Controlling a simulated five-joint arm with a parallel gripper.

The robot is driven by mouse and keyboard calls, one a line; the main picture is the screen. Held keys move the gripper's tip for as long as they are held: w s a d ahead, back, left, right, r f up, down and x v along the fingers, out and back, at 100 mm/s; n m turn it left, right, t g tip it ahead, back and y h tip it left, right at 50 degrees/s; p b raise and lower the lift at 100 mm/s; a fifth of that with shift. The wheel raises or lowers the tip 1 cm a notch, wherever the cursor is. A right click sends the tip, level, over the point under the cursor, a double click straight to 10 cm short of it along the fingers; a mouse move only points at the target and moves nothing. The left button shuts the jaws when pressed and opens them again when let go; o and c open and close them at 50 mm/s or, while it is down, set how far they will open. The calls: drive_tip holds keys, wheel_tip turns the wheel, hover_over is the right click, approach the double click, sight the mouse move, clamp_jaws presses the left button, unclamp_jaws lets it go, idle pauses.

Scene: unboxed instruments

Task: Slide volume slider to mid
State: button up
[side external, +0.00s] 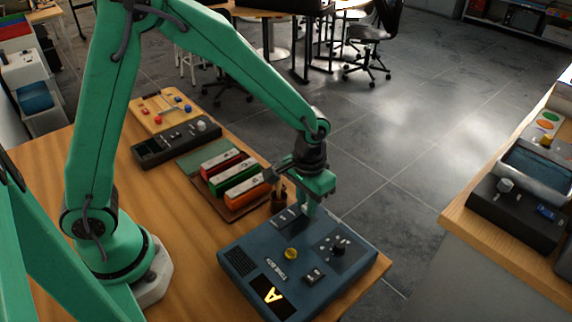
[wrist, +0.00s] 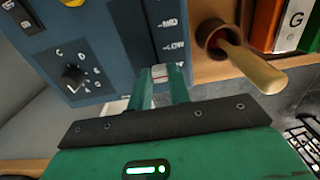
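The blue-grey tone box (side external: 245,245) sits on the wooden table, with a slider panel along its far edge. In the wrist view, its slider track (wrist: 138,38) is a dark strip with MID and LOW marks. The white slider knob (wrist: 160,71) with a red line sits at the track's near end, just past the LOW mark. My gripper (wrist: 163,76) is down at the box, with one green finger on each side of the knob. The knob fills the gap between the fingertips. In the side view, the fingertips (side external: 308,210) hide the knob.
The box also has a yellow button (side external: 291,254), a rotary dial (side external: 338,248) and a switch (side external: 314,274). A brown cup with a wooden stick (wrist: 245,62) stands close beside the slider. Coloured chime bars (side external: 240,183) lie beyond it. The floor right of the table is clear.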

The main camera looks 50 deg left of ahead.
sight(289, 224)
clamp_jaws()
drive_tip(key=shift+s, duration=0.1)
drive_tip(key=shift+s, duration=2.4)
drive_tip(key=o, duration=0.5)
unclamp_jaws()
drive_tip(key=shift+r, duration=0.1)
